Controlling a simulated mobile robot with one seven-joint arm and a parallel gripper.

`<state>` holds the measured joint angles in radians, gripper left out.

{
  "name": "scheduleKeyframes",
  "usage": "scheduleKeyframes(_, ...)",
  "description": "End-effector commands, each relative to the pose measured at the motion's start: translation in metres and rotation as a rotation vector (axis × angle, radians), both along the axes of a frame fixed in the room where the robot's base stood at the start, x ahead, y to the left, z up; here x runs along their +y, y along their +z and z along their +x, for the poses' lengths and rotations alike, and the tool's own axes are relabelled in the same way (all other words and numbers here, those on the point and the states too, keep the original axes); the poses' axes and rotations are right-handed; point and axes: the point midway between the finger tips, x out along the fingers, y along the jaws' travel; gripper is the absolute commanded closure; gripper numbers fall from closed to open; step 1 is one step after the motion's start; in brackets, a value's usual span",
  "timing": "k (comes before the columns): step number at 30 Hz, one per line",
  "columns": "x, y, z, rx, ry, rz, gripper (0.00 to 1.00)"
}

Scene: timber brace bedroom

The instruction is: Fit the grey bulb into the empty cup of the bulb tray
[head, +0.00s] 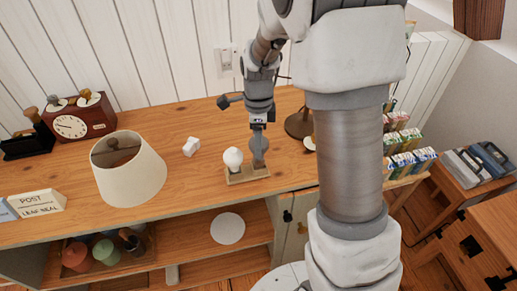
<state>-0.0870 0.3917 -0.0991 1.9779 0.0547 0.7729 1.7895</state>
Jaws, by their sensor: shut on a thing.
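The bulb tray (247,177), a small wooden block, lies on the wooden counter near its front edge. A white bulb (232,158) stands upright in its left cup. My gripper (259,127) points down above the tray's right end and is shut on the grey bulb (260,148). The grey bulb hangs upright over the right cup, its lower end close to or at the tray. I cannot tell whether it is seated or just above. The right cup itself is hidden behind the bulb.
A cream lampshade (130,180) and a small white piece (191,146) stand left of the tray. A dark lamp base (299,126) is behind right. A red-brown clock (75,124) is far left. The counter around the tray is mostly clear. My arm hides part of the right side.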

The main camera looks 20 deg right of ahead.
Motion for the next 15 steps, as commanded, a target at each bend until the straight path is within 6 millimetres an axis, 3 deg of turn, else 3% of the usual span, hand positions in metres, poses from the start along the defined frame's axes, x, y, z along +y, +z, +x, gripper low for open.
scheduleKeyframes(5,0.0,-0.028,-0.001,0.003,-0.001,0.0,0.88)
scheduleKeyframes(15,0.0,-0.031,0.0,0.001,0.0,-0.001,0.88)
